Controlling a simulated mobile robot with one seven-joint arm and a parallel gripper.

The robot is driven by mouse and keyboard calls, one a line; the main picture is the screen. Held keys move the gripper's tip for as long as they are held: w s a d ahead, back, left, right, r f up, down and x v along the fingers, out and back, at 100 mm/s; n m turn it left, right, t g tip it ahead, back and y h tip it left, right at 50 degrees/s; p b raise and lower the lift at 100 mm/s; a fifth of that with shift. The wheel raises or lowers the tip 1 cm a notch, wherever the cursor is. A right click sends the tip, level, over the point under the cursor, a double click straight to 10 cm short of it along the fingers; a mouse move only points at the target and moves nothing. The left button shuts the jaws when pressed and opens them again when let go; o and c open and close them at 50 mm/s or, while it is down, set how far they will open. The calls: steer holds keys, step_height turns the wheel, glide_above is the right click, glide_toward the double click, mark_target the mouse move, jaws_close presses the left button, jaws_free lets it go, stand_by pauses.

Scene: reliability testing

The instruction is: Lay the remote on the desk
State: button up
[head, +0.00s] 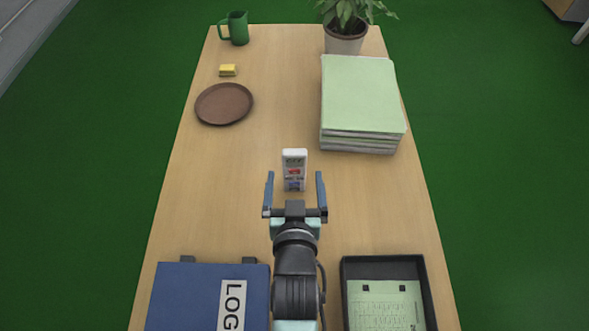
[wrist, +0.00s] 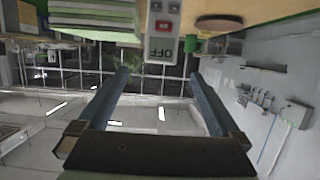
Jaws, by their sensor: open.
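In the wrist view, which looks upside down, the remote (wrist: 163,30) shows a red button and an OFF label and appears to stand upright on the desk. My gripper (head: 295,178) is open and empty, its two blue fingers apart on either side of the remote in the head view. In the wrist view the remote lies beyond the fingertips (wrist: 159,73), not between them. The remote's lower end is hidden or cut off.
A stack of pale green folders (head: 362,98) lies right of the remote, with a potted plant (head: 345,38) behind. A brown plate (head: 224,104), yellow block (head: 228,70) and green mug (head: 237,28) are left. A blue LOG binder (head: 195,298) and black tray (head: 433,310) lie in front.

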mark_target(295, 157)
steer(key=shift+x, duration=3.15)
steer(key=shift+c, duration=0.3)
steer(key=shift+r, duration=0.1)
jaws_close()
